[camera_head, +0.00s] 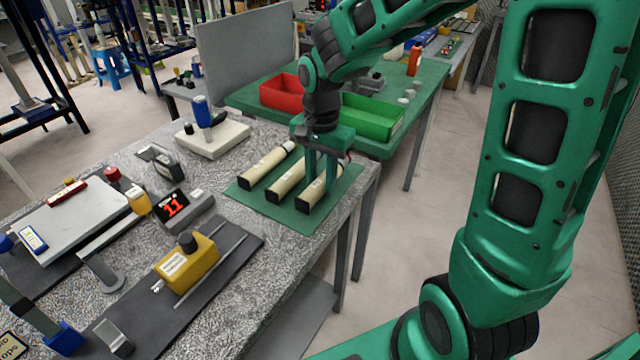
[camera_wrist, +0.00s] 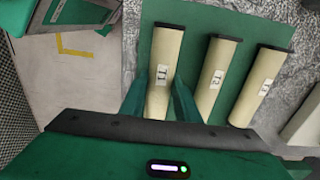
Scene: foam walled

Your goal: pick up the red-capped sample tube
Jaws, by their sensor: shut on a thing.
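Three cream tubes with dark square near ends lie side by side on a green mat (camera_head: 240,192). The tube marked T1 (camera_wrist: 165,50) is the rightmost in the head view (camera_head: 307,199). My gripper (camera_wrist: 157,92) is shut on T1, one finger on each side; it also shows in the head view (camera_head: 321,182). T2 (camera_wrist: 215,75) and the third tube (camera_wrist: 262,85) lie beside it. The third tube's far end (camera_head: 288,146) looks pale. T1 appears at mat level.
A red bin (camera_head: 283,92) and a green bin (camera_head: 372,118) stand on the green table behind. A white-based device with a blue top (camera_head: 203,112) stands left of the mat. A yellow box (camera_head: 188,264) sits on a dark plate in front. The bench's right edge is close to the mat.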

